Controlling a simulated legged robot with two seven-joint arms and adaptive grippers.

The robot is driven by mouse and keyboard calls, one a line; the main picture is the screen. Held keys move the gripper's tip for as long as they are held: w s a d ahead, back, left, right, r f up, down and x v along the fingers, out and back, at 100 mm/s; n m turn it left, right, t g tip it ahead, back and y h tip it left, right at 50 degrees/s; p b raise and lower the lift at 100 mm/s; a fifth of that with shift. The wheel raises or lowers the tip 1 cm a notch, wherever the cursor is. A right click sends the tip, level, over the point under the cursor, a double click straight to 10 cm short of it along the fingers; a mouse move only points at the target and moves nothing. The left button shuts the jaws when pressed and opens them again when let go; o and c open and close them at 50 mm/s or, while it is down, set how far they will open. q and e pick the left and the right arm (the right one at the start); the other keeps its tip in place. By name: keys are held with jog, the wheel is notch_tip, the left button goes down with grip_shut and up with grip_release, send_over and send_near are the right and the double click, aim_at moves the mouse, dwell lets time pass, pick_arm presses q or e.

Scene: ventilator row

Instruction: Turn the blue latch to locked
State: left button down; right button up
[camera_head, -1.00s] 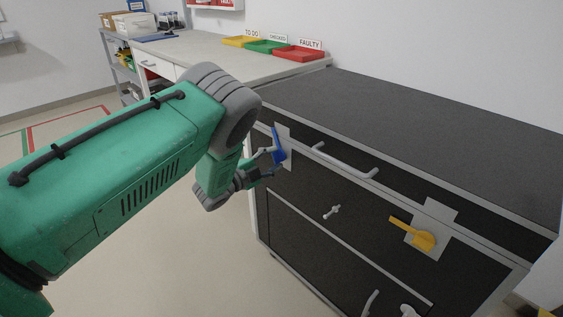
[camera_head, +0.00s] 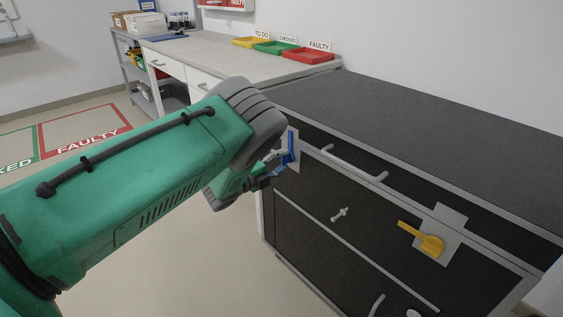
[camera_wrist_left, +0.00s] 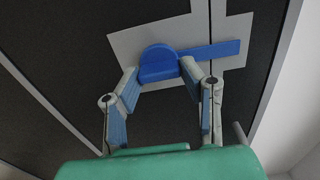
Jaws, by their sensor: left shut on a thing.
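The blue latch (camera_head: 291,148) is on a light grey plate at the left end of the dark cabinet's front. Its handle points roughly upward in the head view. My left gripper (camera_head: 278,161) is at the latch and partly hidden by my own green arm. In the left wrist view, the latch (camera_wrist_left: 211,50) shows a round hub with a bar reaching to the right. There, the two fingers of my left gripper (camera_wrist_left: 158,74) are at either side of the hub, shut on it. My right gripper is not in view.
A yellow latch (camera_head: 429,243) sits on another plate at the right of the cabinet (camera_head: 420,130). Handles stick out from its front, including a long bar handle (camera_head: 352,165). The cabinet top is clear. Yellow, green and red trays (camera_head: 308,56) stand on the bench behind.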

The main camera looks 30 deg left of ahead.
pick_arm(q)
jog(key=shift+s+d+f, duration=0.1)
jog(key=shift+d+f, duration=0.05)
jog(key=shift+f, duration=0.15)
jog(key=c, duration=1)
grip_release()
jog(key=shift+c, duration=0.2)
jog(key=shift+r, duration=0.15)
jog(key=v, duration=1.2)
